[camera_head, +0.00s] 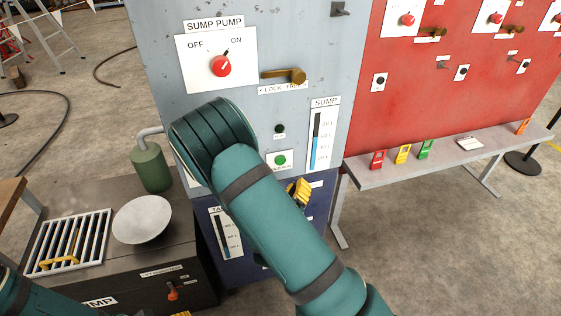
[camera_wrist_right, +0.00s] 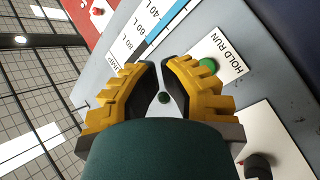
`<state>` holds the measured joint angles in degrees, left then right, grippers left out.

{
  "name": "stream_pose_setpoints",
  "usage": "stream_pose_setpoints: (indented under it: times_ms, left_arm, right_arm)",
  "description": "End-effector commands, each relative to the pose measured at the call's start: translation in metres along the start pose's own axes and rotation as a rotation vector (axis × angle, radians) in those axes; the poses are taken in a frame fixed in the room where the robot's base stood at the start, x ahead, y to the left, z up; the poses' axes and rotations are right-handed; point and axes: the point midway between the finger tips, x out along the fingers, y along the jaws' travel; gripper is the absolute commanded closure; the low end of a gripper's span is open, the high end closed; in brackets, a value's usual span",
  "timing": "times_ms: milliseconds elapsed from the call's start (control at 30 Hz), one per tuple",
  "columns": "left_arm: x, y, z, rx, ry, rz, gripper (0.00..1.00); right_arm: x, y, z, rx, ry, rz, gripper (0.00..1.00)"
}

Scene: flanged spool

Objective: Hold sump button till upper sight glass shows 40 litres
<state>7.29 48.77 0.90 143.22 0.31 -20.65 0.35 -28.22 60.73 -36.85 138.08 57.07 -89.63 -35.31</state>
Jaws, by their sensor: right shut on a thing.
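The green sump button (camera_head: 280,160) is on the grey panel below a small dark round fitting (camera_head: 279,129). In the right wrist view the button (camera_wrist_right: 208,65) lies beside the words HOLD RUN. The upper sight glass (camera_head: 316,140), marked SUMP, holds a blue column; I cannot read its exact level. My right gripper (camera_head: 298,192) is partly behind its own arm, below the button in the head view. In its wrist view the fingers (camera_wrist_right: 160,85) are close together beside the button; what they are shut on is unclear. Whether they touch the button cannot be told.
A red knob (camera_head: 221,66) points near ON, and a brass handle (camera_head: 284,76) sits beside it. A lower sight glass (camera_head: 225,233) is partly hidden. A green can (camera_head: 151,166), a white dish (camera_head: 142,219) and a grate (camera_head: 68,243) occupy the left bench.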

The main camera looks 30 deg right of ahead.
Motion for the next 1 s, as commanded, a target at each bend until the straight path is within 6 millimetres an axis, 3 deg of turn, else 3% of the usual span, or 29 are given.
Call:
stream_pose_setpoints:
  times_ms: [500,1000]
  left_arm:
    - [-0.003,0.001,-0.002,-0.001,0.004,0.0,0.28]
    - [-0.002,0.001,-0.001,-0.001,0.002,0.0,0.28]
  right_arm:
    - [0.051,-0.027,-0.027,0.002,0.001,0.001,1.0]
    - [0.064,-0.034,-0.034,0.0,0.0,-0.001,1.0]
